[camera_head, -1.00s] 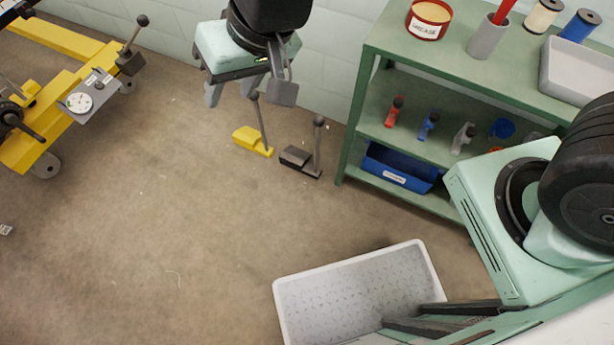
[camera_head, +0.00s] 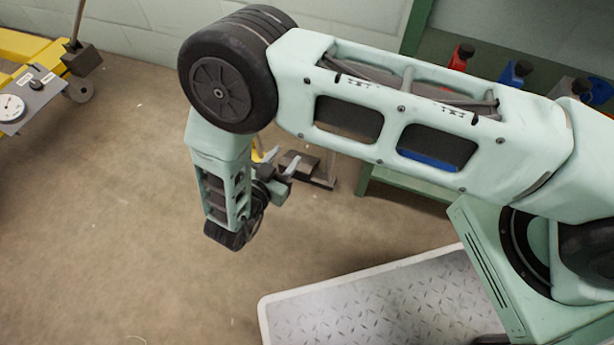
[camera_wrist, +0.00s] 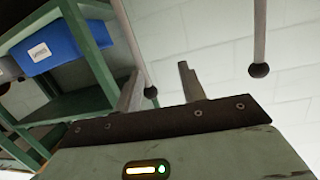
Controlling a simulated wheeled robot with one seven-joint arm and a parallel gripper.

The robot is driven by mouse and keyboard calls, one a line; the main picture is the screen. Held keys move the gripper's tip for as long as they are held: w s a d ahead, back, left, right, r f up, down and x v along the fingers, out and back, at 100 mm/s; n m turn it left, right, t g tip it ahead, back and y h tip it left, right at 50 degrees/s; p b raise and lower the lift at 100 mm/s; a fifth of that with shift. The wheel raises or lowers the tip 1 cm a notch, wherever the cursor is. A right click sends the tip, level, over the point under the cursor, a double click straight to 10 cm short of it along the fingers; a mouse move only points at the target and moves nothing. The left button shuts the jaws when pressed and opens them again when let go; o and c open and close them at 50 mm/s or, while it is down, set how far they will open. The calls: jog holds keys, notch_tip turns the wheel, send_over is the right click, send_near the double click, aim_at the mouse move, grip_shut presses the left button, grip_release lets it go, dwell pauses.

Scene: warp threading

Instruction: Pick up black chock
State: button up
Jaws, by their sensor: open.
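The black chock (camera_head: 318,179) stands on the floor in the head view, just right of my gripper (camera_head: 279,161), which hides part of it. My gripper is open and empty, its two light fingers pointing toward the chocks. In the wrist view, which looks upside down, my gripper (camera_wrist: 158,84) shows both fingers apart. A thin rod with a dark ball, likely the black chock's handle (camera_wrist: 137,45), appears between the fingers; its distance is unclear. A second handle (camera_wrist: 259,35) is to the right. Both chock bodies are outside the wrist view.
The green shelf (camera_head: 405,187) stands right of the black chock; its blue bin (camera_wrist: 62,45) shows in the wrist view. The yellow chock (camera_head: 257,153) is mostly hidden behind my gripper. A pale wall is behind.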

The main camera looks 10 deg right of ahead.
notch_tip(320, 180, down, 4)
jog(key=s+d+h+b, duration=0.2)
jog(key=s, duration=0.1)
jog(key=w+d+h+b, duration=0.1)
jog(key=w+d+b, duration=0.7)
jog(key=w+d, duration=0.3)
jog(key=shift+w+d, duration=0.15)
jog(key=shift+d, duration=1.1)
jog(key=shift+f, duration=0.1)
grip_shut()
